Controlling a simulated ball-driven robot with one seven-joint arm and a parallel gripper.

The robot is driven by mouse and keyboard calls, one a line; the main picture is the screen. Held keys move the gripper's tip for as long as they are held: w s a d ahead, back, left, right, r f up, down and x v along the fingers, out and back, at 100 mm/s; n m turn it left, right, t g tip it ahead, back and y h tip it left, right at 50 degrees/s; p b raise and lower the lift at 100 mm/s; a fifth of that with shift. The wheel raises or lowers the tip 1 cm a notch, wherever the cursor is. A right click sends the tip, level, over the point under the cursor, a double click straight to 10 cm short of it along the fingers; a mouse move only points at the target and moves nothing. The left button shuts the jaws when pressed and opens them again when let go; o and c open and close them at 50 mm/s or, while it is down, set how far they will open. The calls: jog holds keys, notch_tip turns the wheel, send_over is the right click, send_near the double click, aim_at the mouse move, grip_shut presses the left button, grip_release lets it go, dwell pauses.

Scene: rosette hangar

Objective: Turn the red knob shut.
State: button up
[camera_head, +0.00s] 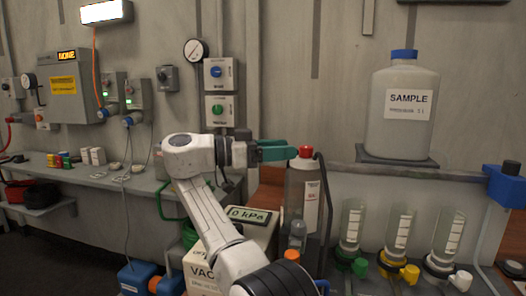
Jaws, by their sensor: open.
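The red knob (306,152) sits on top of an upright grey cylinder (301,200) near the middle of the view. My gripper (294,149) reaches in from the left with its green fingers level with the knob. The fingers are open, and their tips are right beside the knob's left side. I cannot tell whether they touch it or reach around it. My own arm hides part of the bench to the left of the cylinder.
A pressure display reading 0 kPa (249,216) sits on a box left of the cylinder. A large sample bottle (402,110) stands on a shelf at the upper right. Several clear tubes with coloured valves, one green (360,267), stand to the right. A dark hose runs beside the cylinder.

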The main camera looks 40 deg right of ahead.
jog(key=shift+v, duration=2.3)
